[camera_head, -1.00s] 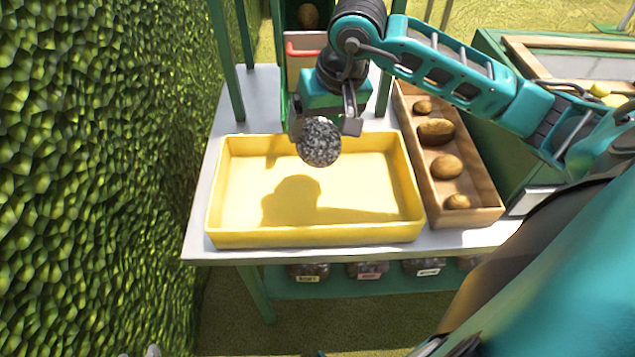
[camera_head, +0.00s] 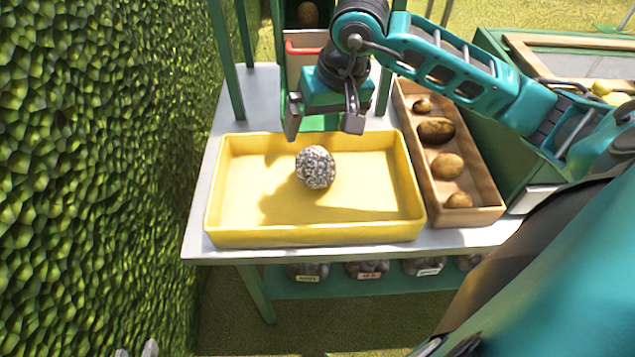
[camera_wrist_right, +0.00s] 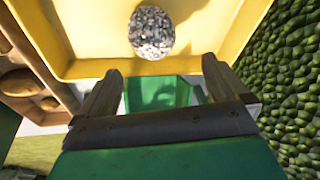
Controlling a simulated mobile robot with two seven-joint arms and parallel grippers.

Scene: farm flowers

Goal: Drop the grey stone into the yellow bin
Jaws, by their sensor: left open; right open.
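The grey speckled stone (camera_head: 315,167) is within the outline of the yellow bin (camera_head: 315,237), near its middle. I cannot tell whether it touches the bin floor. My right gripper (camera_head: 326,130) is open and empty above the bin's back edge, apart from the stone. In the right wrist view, the stone (camera_wrist_right: 152,32) shows beyond the open fingers (camera_wrist_right: 160,75), over the yellow bin (camera_wrist_right: 85,68). Only the tips of my left gripper (camera_head: 137,350) show at the bottom edge of the head view; they are open.
A wooden tray (camera_head: 480,216) with several brown potato-like lumps stands right of the bin on the white table (camera_head: 195,240). A green frame with a red-edged chute (camera_head: 305,52) stands behind. A hedge (camera_head: 90,150) fills the left. Labelled dark items (camera_head: 367,268) sit on a lower shelf.

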